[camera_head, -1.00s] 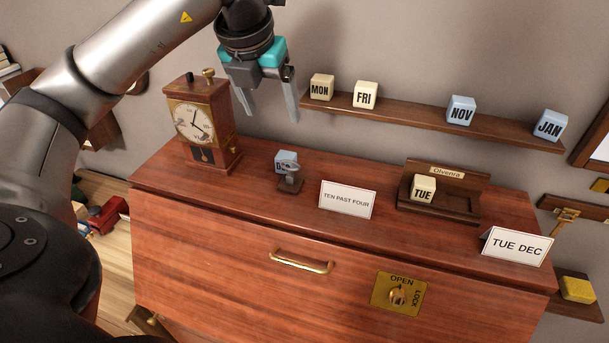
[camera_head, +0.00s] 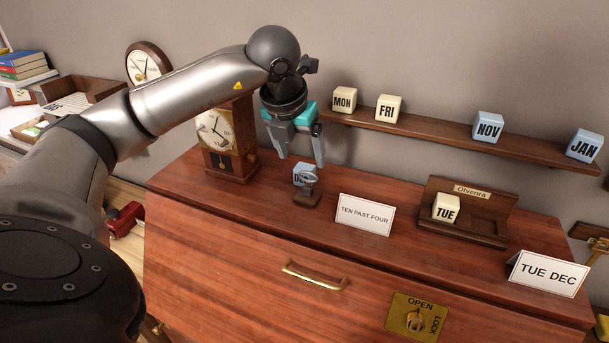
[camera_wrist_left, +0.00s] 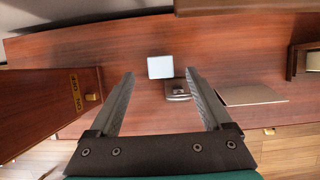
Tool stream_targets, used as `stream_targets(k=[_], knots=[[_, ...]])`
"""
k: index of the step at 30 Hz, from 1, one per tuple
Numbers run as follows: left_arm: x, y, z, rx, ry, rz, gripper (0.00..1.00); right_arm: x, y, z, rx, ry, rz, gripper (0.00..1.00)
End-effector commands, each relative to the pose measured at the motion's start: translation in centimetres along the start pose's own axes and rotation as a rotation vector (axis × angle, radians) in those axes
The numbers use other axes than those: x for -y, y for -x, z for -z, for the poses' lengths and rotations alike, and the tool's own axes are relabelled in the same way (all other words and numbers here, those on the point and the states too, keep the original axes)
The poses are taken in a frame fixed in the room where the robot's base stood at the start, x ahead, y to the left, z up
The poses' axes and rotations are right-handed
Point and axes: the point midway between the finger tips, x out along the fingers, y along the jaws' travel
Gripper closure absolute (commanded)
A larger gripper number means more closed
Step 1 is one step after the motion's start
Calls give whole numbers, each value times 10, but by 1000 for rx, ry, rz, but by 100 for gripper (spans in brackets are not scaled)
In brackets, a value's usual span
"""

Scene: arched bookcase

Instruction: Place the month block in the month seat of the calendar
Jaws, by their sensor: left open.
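The month block (camera_head: 300,174) is light blue with dark letters, partly hidden behind a small dark metal object on the cabinet top. In the left wrist view the block (camera_wrist_left: 160,67) shows its pale top, ahead of the fingers and between their lines. My left gripper (camera_head: 300,162) is open and empty, above the block. The calendar (camera_head: 465,236) is a dark wood stand with a TUE block (camera_head: 446,208) in its left seat. The seat to the right of TUE is empty. A card (camera_head: 548,273) reads TUE DEC. My right gripper is not in view.
The clock (camera_head: 220,135) stands left of my gripper. The small metal object (camera_head: 308,188) is right in front of the block. A TEN PAST FOUR card (camera_head: 364,215) stands between block and calendar. The wall shelf (camera_head: 430,129) holds MON, FRI, NOV and JAN blocks.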

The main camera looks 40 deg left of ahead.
Motion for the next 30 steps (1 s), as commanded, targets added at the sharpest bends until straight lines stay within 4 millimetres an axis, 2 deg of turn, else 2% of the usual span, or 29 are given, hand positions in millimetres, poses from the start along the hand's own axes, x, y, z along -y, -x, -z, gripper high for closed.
stream_targets(k=[3,7,16,30], knots=[[0,-20,3,-5,-1,0,18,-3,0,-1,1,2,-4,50],[1,-35,2,-3,1,1,18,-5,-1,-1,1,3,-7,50],[1,-40,2,0,0,1,19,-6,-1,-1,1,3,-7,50],[1,-39,2,0,0,1,72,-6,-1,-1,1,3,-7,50]])
